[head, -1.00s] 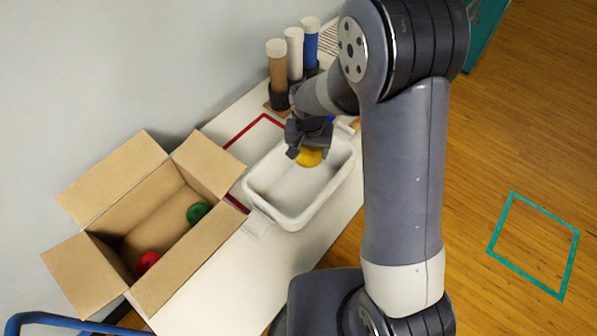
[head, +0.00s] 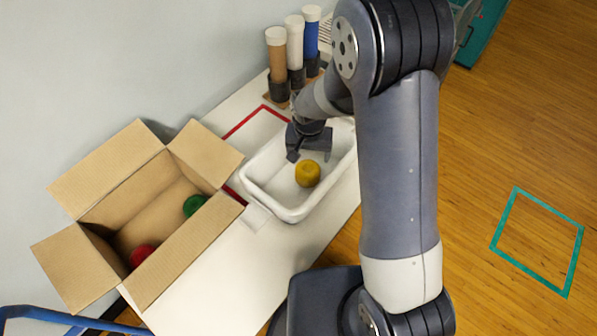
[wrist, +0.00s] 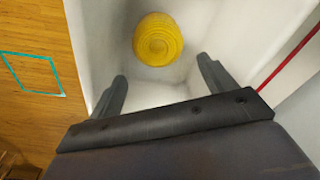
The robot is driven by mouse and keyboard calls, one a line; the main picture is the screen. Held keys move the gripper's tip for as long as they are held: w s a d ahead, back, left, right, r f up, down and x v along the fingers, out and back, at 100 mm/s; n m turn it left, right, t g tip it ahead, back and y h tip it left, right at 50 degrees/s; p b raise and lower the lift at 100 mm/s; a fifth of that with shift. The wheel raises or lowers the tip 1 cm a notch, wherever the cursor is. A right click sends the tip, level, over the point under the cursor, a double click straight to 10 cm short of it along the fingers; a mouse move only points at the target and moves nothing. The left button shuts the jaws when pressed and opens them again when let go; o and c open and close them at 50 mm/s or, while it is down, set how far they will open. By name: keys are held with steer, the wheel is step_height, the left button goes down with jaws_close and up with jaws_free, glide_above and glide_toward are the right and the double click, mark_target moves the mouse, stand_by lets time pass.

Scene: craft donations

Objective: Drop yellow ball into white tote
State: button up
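The yellow ball (head: 308,173) is inside the white tote (head: 269,203), clear of my fingers. In the wrist view the ball (wrist: 158,39) lies beyond my fingertips against the pale inside of the tote (wrist: 215,28). The ball looks ribbed there. My gripper (head: 310,156) is over the tote, just above the ball in the head view. In the wrist view its two fingers (wrist: 162,82) are spread apart with nothing between them.
An open cardboard box (head: 190,247) with a green ball (head: 194,205) and a red ball (head: 141,255) stands left of the tote. Several capped tubes (head: 295,45) stand behind it. A red line (head: 243,122) marks the white table.

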steer(key=shift+o, duration=1.4)
step_height(320, 180, up, 11)
steer(key=s+b, duration=0.1)
steer(key=shift+s, duration=0.15)
steer(key=shift+a+f, duration=0.1)
steer(key=shift+f, duration=0.05)
steer(key=f, duration=0.7)
steer(key=w+f+p, duration=0.1)
steer(key=f, duration=0.2)
steer(key=shift+w+f, duration=0.1)
steer(key=shift+f, duration=0.15)
steer(key=shift+r+p, duration=1.65)
steer(key=shift+r, duration=0.85)
steer(key=shift+f, duration=0.1)
